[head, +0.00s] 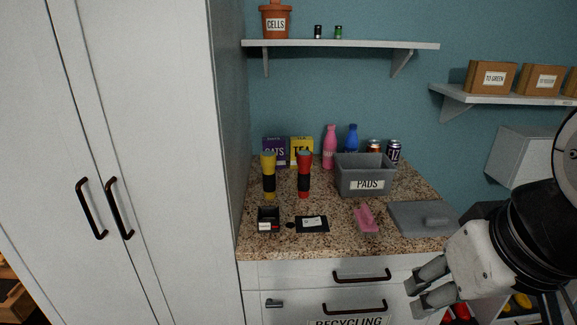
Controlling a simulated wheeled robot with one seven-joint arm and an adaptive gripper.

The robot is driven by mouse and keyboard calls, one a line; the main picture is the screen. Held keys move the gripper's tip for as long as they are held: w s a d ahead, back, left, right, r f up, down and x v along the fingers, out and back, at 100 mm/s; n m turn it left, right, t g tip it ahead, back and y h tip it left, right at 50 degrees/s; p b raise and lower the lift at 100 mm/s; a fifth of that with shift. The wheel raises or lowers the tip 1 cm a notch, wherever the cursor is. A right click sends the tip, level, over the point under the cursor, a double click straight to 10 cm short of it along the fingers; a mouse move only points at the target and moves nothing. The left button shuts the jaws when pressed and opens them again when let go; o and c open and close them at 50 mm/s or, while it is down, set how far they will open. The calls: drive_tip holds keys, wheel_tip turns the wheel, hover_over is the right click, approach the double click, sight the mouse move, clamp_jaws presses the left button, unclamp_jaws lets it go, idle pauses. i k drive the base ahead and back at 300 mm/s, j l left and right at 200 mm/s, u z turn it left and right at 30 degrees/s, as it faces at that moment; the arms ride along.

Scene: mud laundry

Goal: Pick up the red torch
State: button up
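The red torch (304,175) stands upright on the speckled countertop (335,212). It has a red head, a black grip and a red base. A yellow torch (269,176) of similar shape stands upright just to its left. My gripper (422,290) is at the lower right, in front of the drawers and below the counter's front edge. Its two fingers point left and look apart, with nothing between them. It is well away from the red torch.
A grey PADS bin (365,179) stands right of the red torch. A black box (268,219), a dark card (312,224), a pink item (366,218) and a grey lidded slab (421,218) lie in front. Boxes and bottles stand behind. A tall white cabinet (170,150) borders the left.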

sight(304, 157)
drive_tip(key=i+j+u, duration=0.2)
drive_tip(key=i, duration=0.4)
drive_tip(key=i+u, duration=0.2)
drive_tip(key=i, duration=0.35)
